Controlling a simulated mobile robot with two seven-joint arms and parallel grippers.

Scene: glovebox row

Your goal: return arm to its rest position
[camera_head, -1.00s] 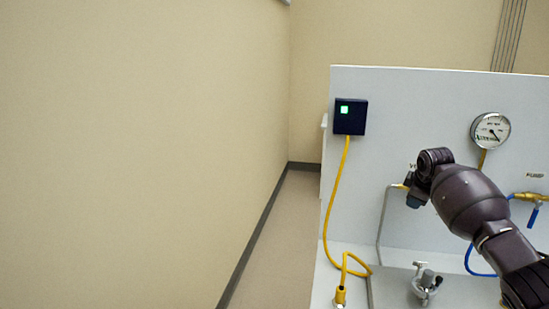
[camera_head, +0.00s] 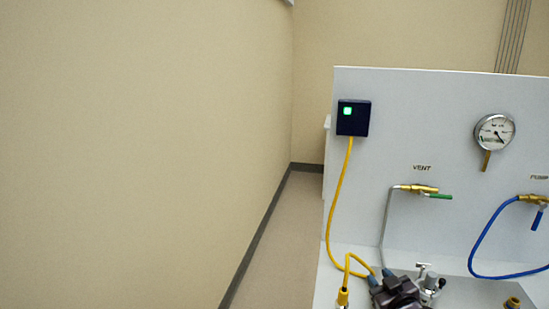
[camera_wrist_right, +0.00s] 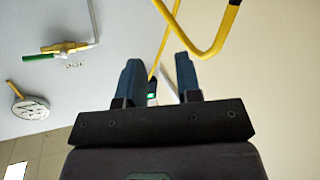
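My right gripper (camera_head: 380,275) is low in the head view, above the white bench and beside a small metal clamp-like fitting (camera_head: 428,280). In the right wrist view its two blue fingers (camera_wrist_right: 158,78) stand apart with nothing held between them. The arm behind it runs out of the bottom of the head view. The right gripper is clear of the VENT valve (camera_head: 420,189), whose green handle lies roughly level. My left gripper is not in view.
A white panel (camera_head: 425,120) carries a dark box (camera_head: 353,118) with a green light, a gauge (camera_head: 495,132) and a PUMP valve (camera_head: 533,199) with a blue hose. A yellow cable (camera_head: 338,215) hangs near the gripper. Bare floor and wall lie left.

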